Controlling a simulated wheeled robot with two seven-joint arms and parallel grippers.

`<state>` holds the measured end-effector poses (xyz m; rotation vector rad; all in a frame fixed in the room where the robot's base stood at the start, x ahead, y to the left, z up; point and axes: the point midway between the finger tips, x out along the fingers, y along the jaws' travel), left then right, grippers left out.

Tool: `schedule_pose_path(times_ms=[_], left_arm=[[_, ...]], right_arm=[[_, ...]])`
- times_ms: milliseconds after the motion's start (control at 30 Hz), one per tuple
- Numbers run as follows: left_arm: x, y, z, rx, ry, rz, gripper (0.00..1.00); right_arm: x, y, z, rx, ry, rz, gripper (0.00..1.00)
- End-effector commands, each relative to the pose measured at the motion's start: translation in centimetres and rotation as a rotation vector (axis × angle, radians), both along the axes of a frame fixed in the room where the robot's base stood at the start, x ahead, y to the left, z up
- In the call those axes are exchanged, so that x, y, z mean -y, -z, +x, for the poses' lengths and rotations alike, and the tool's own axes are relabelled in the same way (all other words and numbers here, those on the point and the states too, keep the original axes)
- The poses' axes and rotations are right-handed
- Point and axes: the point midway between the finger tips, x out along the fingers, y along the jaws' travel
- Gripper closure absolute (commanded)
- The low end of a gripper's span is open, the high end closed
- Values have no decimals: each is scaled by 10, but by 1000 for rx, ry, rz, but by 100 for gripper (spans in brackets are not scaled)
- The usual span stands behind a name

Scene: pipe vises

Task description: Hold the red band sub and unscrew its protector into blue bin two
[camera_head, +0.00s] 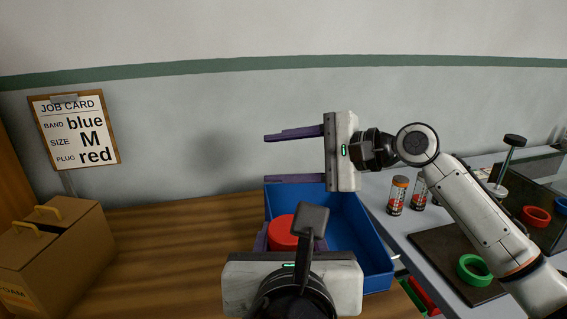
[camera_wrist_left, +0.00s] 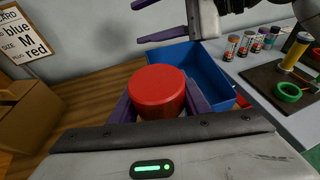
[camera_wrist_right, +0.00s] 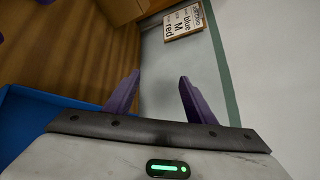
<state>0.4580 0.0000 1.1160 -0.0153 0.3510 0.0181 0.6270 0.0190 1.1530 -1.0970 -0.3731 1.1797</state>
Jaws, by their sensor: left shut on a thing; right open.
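My left gripper (camera_head: 283,238) is shut on a red round-topped piece (camera_head: 284,230), which also shows upright between the purple fingers in the left wrist view (camera_wrist_left: 158,88).
A job card (camera_head: 75,132) on the wall reads band blue, size M, plug red. A cardboard box (camera_head: 55,255) is at the left. Right of the bin are small jars (camera_head: 397,196), a dark mat (camera_head: 440,245) and a green ring (camera_head: 473,269). The wooden tabletop (camera_head: 170,235) is clear.

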Motion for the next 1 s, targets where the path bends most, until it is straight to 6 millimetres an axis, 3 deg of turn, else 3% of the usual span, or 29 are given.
schedule_pose_path(times_ms=[100, 200, 367, 467, 700, 1000], left_arm=[[0, -2, 0, 4, 1, -2, 100], [0, -2, 0, 4, 1, -2, 100], [0, -2, 0, 4, 1, -2, 100], [0, -2, 0, 4, 1, -2, 100], [0, -2, 0, 4, 0, -2, 100], [0, -2, 0, 4, 0, -2, 100]], right_arm=[[-43, -22, -39, -159, -105, -76, 50], [-64, -31, -72, -305, -148, -179, 50], [-75, -38, -119, -519, -121, -390, 50], [-68, -43, -143, -637, -38, -533, 50], [-27, -65, -182, -840, 316, -813, 50], [9, -89, -201, -929, 630, -921, 50]])
